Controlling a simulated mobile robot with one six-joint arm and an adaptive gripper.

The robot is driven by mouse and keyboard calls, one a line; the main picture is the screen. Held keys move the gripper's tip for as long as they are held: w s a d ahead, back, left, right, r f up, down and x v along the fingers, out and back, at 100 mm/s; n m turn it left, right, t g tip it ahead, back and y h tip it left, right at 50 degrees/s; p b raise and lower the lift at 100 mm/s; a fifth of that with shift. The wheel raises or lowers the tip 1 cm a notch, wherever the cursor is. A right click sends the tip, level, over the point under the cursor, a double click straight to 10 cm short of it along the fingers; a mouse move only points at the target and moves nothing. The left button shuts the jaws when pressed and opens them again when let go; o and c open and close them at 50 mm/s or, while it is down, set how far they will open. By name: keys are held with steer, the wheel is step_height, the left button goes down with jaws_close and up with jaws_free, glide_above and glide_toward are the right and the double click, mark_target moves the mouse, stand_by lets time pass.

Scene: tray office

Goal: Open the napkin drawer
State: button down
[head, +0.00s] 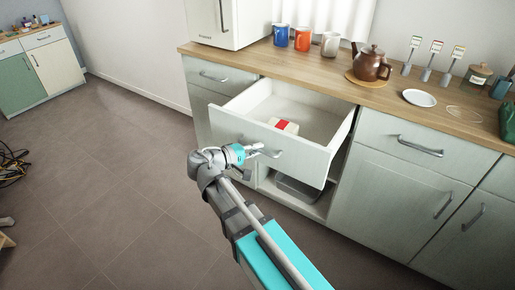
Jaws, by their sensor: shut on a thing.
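The napkin drawer (290,144) is pulled well out of the counter, and its inside is visible from above. A small white packet with a red part (286,125) lies in it near the front panel; the rest of the drawer floor looks bare. My gripper (262,149) is at the drawer's front, at the metal bar handle (273,153), and is shut on it. The fingertips are small in this view and partly hidden by my wrist.
Mugs (302,39), a brown teapot (371,63) and a white saucer (419,98) stand on the wooden worktop (330,76). An open shelf with a grey tray (297,190) is below the drawer. The tiled floor (110,170) at left is mostly clear; cables (12,163) lie at the far left.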

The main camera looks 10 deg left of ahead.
steer(key=shift+w+a, duration=0.1)
steer(key=c, duration=0.8)
jaws_free()
steer(key=shift+o, duration=0.5)
steer(key=shift+s, duration=0.2)
